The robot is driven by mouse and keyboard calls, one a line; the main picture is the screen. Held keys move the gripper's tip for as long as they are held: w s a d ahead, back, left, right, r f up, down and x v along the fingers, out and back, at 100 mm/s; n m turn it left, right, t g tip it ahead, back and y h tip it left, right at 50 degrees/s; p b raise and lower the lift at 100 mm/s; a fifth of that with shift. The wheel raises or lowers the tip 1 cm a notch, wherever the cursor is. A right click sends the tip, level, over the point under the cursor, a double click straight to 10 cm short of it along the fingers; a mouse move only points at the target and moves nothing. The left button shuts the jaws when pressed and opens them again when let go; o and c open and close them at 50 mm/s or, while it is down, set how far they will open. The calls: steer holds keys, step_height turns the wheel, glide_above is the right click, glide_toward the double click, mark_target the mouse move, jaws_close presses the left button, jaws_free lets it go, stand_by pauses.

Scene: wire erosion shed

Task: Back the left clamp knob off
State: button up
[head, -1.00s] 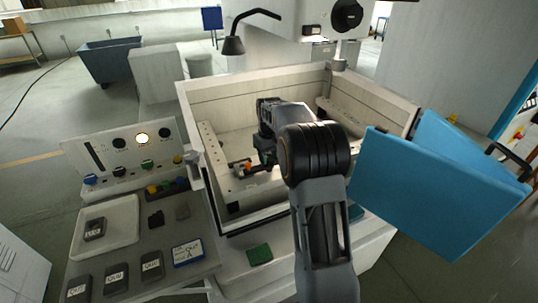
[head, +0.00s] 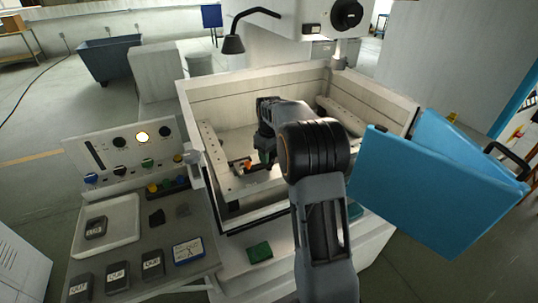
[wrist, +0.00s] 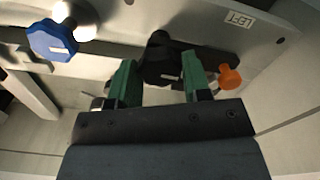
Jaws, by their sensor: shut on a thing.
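A black clamp knob (wrist: 163,58) sits in the middle of the wrist view, on a dark bar along a pale metal rail. A plate reading LEFT (wrist: 240,20) is up and to the right of it. My gripper (wrist: 160,72) has its green-padded fingers on either side of the black knob and is shut on it. In the head view my gripper is inside the machine's tank, largely hidden by my arm. The black knob cannot be made out there.
An orange knob (wrist: 230,77) is close to the right finger, and also shows in the head view (head: 249,164). A blue knob (wrist: 53,40) is at upper left. Tank walls (head: 250,88) surround my gripper. A blue door (head: 430,190) stands open at right.

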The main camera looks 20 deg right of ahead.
steer(key=o, duration=0.9)
steer(key=shift+o, duration=0.2)
step_height(320, 180, up, 14)
steer(key=shift+f, duration=0.1)
stand_by(0.4)
